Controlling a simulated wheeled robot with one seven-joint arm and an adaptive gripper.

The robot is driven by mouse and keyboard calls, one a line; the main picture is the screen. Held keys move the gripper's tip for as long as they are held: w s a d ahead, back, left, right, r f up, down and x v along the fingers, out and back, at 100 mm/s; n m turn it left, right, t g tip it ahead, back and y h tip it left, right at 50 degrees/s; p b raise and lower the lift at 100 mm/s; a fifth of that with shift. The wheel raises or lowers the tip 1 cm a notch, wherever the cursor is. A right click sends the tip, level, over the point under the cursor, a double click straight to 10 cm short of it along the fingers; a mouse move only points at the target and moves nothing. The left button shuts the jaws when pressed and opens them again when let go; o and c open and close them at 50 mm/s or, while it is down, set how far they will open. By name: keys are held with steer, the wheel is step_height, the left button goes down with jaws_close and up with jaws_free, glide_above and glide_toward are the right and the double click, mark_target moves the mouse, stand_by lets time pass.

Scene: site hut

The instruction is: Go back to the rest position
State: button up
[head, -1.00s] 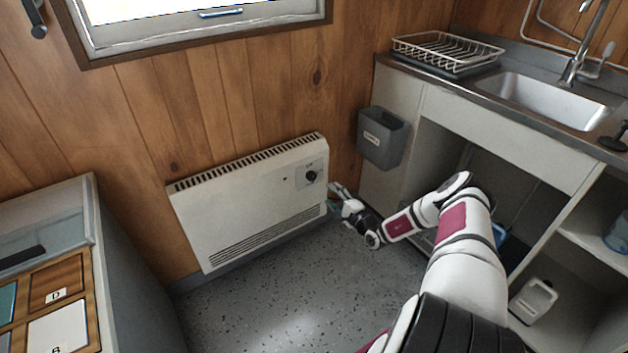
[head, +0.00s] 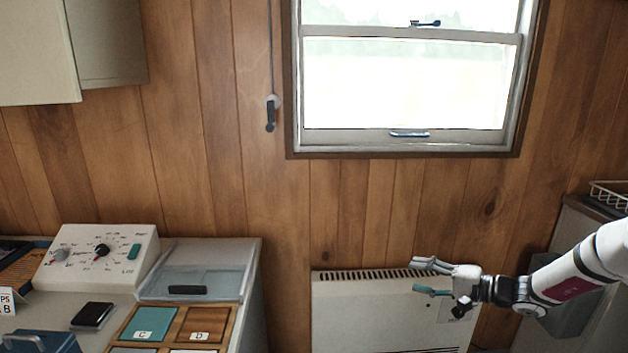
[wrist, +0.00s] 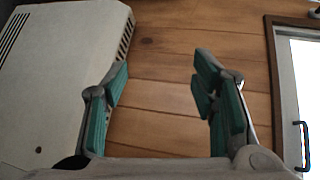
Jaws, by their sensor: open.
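My gripper (head: 424,277) is at the right of the head view, in front of the white wall heater (head: 365,310), its fingers pointing left. In the wrist view my gripper (wrist: 160,85) is open, with nothing between its teal-padded fingers. Wood wall planks (wrist: 155,125) show behind the gap. The heater (wrist: 60,60) fills the left of the wrist view, and part of the window frame (wrist: 280,80) is at the right. In the head view my arm hides part of the heater's right end.
A window (head: 410,143) is above the heater. At lower left, a counter holds a control box with knobs (head: 120,285), a black block (head: 92,316) and a wooden board with lettered tiles (head: 205,325). A grey bin (head: 575,318) and dish rack (head: 610,196) are at right.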

steer(key=s+a+r+n+g+h, duration=0.1)
steer(key=s+a+r+n+g, duration=0.15)
steer(key=s+a+r, duration=0.4)
steer(key=s+a+r+n+g+h, duration=0.2)
steer(key=s+a+r+g, duration=0.15)
steer(key=s, duration=0.55)
steer(key=s+a+r+n+g+h, duration=0.1)
steer(key=s+a+r+n+g, duration=0.2)
steer(key=s+r, duration=0.35)
steer(key=s+d+r+h, duration=0.15)
steer(key=s+h, duration=0.25)
steer(key=s, duration=0.9)
steer(key=s+d+r+h, duration=0.1)
steer(key=s+d+h, duration=0.25)
steer(key=s, duration=0.95)
step_height(320, 180, up, 19)
steer(key=t+p, duration=0.3)
steer(key=p, duration=1.4)
steer(key=shift+s+a+t+h, duration=0.2)
steer(key=shift+s+t+h, duration=0.1)
steer(key=shift+t+h, duration=0.15)
steer(key=shift+f, duration=0.1)
